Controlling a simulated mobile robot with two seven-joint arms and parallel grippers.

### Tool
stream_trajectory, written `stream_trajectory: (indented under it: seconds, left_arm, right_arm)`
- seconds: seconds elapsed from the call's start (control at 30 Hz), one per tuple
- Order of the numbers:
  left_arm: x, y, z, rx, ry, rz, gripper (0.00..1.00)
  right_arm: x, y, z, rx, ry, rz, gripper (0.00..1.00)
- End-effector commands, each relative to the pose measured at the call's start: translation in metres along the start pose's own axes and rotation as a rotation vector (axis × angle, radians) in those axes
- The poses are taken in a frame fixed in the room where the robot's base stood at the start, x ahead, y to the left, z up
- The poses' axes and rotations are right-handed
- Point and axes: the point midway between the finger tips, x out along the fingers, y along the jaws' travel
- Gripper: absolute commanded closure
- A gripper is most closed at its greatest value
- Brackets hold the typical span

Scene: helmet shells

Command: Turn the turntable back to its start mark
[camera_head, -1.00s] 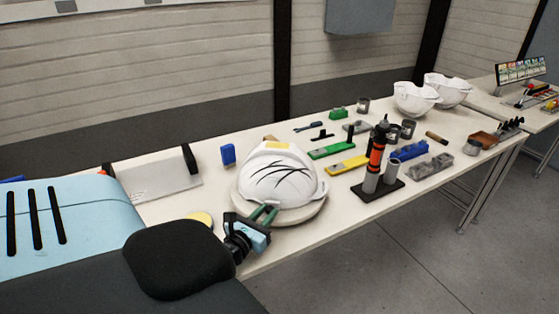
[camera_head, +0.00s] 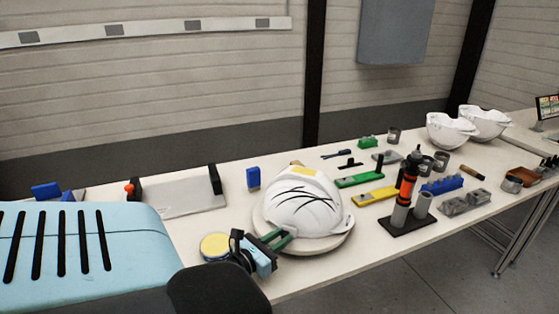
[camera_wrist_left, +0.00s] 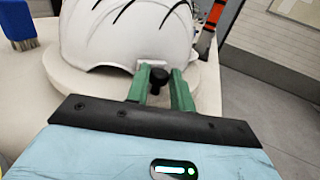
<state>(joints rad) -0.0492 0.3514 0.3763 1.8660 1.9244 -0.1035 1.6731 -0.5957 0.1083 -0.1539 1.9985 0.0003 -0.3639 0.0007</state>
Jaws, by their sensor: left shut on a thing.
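The turntable (camera_head: 322,247) is a round pale disc on the bench. It also shows in the left wrist view (camera_wrist_left: 205,88). A white helmet shell (camera_head: 290,215) with dark curved lines and a yellow patch on top sits on it, and shows in the wrist view (camera_wrist_left: 110,38). My left gripper (camera_head: 279,239) is at the turntable's front left rim. In the wrist view its green fingers (camera_wrist_left: 159,86) are shut on a small black knob (camera_wrist_left: 159,77) by the rim. I cannot make out a start mark. My right gripper is out of view.
A yellow-topped round pot (camera_head: 215,245) stands just left of my left gripper. Green and yellow tools lie behind that.

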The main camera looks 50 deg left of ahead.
Motion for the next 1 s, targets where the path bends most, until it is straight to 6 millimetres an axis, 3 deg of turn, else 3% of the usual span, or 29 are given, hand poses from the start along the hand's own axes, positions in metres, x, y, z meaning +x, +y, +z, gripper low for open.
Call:
stream_trajectory:
  seconds: [0.03,0.07,0.23,0.57,1.0]
  left_arm:
    - [0.001,0.003,0.002,0.001,-0.004,0.007,1.00]
    - [0.001,0.003,0.002,0.001,-0.004,0.007,0.76]
    - [0.001,0.002,0.002,0.001,-0.003,0.005,0.56]
    - [-0.004,0.000,0.000,0.000,0.000,0.003,0.56]
    - [-0.067,0.001,-0.003,-0.001,0.003,0.005,0.56]
  right_arm:
    - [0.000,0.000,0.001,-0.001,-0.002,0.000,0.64]
    - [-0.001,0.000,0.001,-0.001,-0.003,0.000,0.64]
    - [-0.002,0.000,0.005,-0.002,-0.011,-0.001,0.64]
    - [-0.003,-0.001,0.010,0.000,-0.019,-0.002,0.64]
    - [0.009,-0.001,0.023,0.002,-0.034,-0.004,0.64]
